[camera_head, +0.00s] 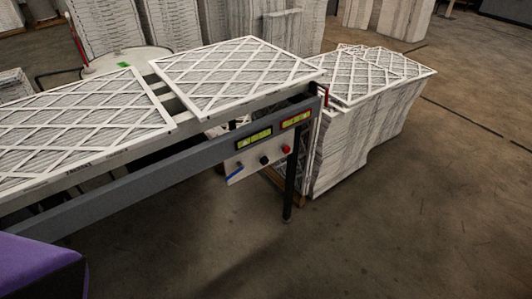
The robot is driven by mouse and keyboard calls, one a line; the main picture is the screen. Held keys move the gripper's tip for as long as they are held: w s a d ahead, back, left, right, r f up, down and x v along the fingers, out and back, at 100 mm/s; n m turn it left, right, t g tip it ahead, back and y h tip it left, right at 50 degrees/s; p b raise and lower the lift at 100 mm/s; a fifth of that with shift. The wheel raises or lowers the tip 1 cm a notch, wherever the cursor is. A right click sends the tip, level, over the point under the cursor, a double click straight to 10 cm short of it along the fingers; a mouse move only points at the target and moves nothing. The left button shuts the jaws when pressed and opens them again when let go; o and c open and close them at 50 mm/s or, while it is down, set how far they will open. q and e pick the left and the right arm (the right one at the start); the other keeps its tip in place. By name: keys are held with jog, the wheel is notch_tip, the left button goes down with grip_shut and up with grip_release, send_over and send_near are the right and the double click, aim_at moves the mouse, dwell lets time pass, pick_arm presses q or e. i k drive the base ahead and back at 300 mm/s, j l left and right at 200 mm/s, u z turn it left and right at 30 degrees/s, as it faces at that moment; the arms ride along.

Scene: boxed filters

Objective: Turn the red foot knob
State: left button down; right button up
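A small red knob (287,149) sits on a pale control panel (250,163) that hangs below the near rail at the right end of the conveyor (130,189). A black knob (264,160) and a blue lever (235,171) are to its left on the same panel. A black leg (291,185) of the conveyor stands just beside the panel and reaches the floor in a small foot (287,219). I see no red knob at that foot. Neither of my grippers is in view.
White lattice-faced filters (235,72) lie on the conveyor. A tall stack of filters (350,140) stands just right of the conveyor's end, close to the panel. More stacks (110,25) stand behind. The concrete floor (400,230) in front and to the right is clear.

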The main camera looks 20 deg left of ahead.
aim_at(286, 149)
jog(key=i+l+u, duration=0.1)
jog(key=l, duration=0.25)
jog(key=i+l+u, duration=0.1)
jog(key=i+l, duration=0.15)
jog(key=l, duration=0.15)
jog(key=i+l+u, duration=0.1)
jog(key=l, duration=0.3)
jog(key=i+l+u, duration=0.1)
jog(key=i+l, duration=0.15)
jog(key=l, duration=0.15)
jog(key=i+l+u, duration=0.1)
jog(key=l, duration=0.35)
jog(key=i+l+u, duration=0.1)
jog(key=l, duration=0.3)
jog(key=i+l+u, duration=0.1)
jog(key=l, duration=0.35)
